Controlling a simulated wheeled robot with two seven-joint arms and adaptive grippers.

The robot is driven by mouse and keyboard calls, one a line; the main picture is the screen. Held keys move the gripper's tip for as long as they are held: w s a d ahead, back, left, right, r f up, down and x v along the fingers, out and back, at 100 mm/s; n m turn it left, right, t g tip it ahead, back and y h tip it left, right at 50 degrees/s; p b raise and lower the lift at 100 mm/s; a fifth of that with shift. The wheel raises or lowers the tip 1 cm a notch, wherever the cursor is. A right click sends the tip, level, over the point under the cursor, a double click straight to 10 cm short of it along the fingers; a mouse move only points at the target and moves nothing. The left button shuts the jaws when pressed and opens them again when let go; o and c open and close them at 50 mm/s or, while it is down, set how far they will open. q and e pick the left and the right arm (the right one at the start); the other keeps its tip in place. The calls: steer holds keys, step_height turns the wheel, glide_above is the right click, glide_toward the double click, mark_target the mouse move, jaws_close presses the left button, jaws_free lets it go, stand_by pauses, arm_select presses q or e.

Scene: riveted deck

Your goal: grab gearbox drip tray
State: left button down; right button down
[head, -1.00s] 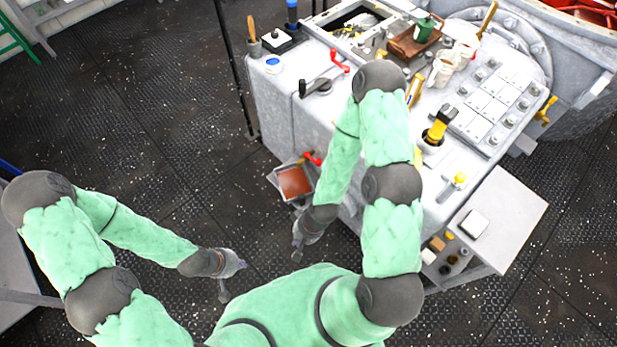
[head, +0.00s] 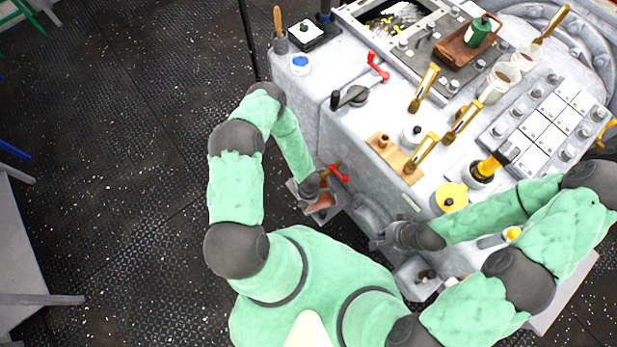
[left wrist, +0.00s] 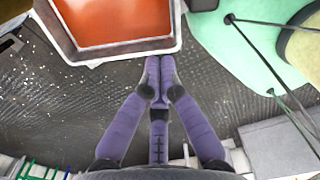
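The gearbox drip tray (head: 322,209) is a shallow grey-rimmed tray with red-brown fluid, low against the left side of the machine block. In the left wrist view the tray (left wrist: 112,22) fills the top, its fluid orange. My left gripper (left wrist: 160,63) has its purple fingertips together beside the near rim, with nothing visible between them. I cannot tell if they touch the rim. In the head view my left wrist covers part of the tray. My right gripper (head: 379,243) is in front of the block, right of the tray; its finger opening is unclear.
A red-handled valve (head: 337,173) sits just above the tray. The machine block top (head: 340,125) carries a red crank (head: 377,66), brass-handled tools and a yellow-topped part (head: 451,197). A grey table (head: 20,240) stands at the left. The dark floor between is free.

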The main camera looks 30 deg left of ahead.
mark_target(308, 210)
arm_select(q)
steer(key=shift+n, duration=0.3)
step_height(308, 210, down, 10)
steer(key=b, duration=0.4)
steer(key=shift+f, duration=0.15)
steer(key=shift+s+a, duration=0.1)
steer(key=s, duration=0.1)
steer(key=s+a+p, duration=0.1)
steer(key=shift+s, duration=0.4)
